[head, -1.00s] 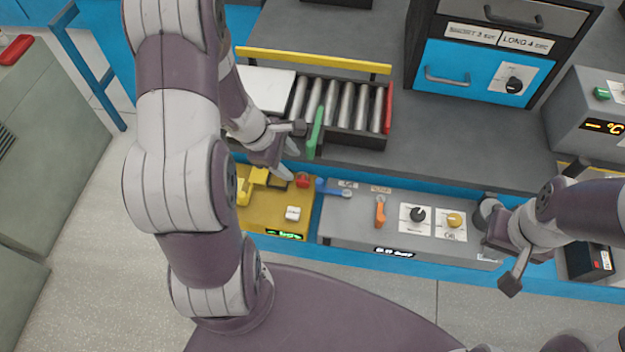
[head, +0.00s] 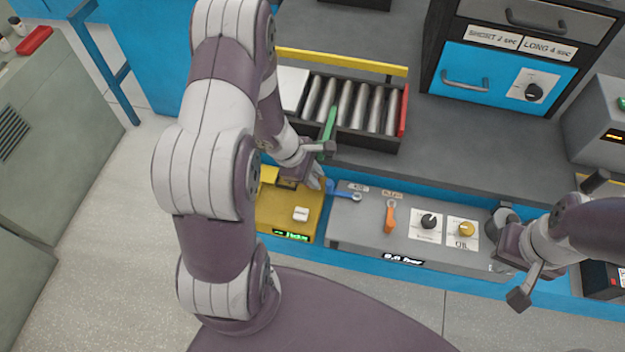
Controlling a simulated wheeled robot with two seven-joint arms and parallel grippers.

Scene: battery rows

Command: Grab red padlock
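I cannot make out the red padlock in the current head view. The red item seen earlier on the yellow box (head: 283,217) would lie behind my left gripper. My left gripper (head: 319,166) is over the back right corner of that box, beside the blue lever (head: 343,193). Its fingers look spread apart, and I see nothing held between them. My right gripper (head: 553,242) is open and empty at the right end of the grey control panel (head: 370,238).
A tray of metal rollers (head: 345,146) with a green divider (head: 329,128) and a red end (head: 404,110) stands behind my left gripper. An orange lever (head: 390,219) and two knobs sit on the grey panel. The dark bench top (head: 470,150) is clear in the middle.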

